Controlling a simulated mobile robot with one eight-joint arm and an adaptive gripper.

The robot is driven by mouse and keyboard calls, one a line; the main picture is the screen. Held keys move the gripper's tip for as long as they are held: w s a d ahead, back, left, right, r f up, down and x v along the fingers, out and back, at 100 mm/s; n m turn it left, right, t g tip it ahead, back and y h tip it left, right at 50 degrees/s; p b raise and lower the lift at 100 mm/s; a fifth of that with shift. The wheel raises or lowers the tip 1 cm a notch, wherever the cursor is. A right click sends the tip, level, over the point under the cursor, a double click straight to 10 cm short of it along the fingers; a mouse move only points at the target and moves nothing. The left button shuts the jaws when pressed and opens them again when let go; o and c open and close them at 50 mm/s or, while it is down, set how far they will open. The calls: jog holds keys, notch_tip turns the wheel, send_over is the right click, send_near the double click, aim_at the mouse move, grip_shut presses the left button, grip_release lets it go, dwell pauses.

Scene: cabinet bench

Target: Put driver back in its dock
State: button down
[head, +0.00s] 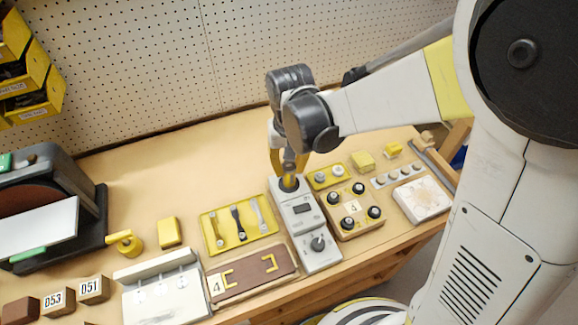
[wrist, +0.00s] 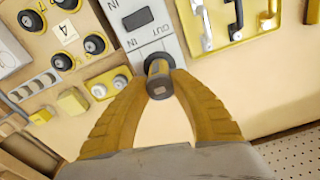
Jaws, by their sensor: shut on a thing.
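The driver (wrist: 158,88) shows in the wrist view as a dark, round-ended handle seen nearly end-on, with a yellowish part. My gripper (wrist: 160,76) is shut on it, one yellow finger on each side. The driver looks roughly upright there. A dark round part shows on the unit below the fingers. Whether the driver's lower end is seated in a dock is hidden.
A brown board (head: 252,275) lies at the front. Bare bench lies behind, up to the pegboard (head: 130,60).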

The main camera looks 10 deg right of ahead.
jog(key=shift+f+b, duration=0.4)
jog(key=shift+f, duration=0.1)
dwell(0.5)
jog(key=c, duration=0.9)
grip_release()
jog(key=shift+o, duration=0.2)
jog(key=shift+r, duration=0.15)
jog(key=shift+r+p, duration=2.8)
jog(key=shift+r, duration=0.65)
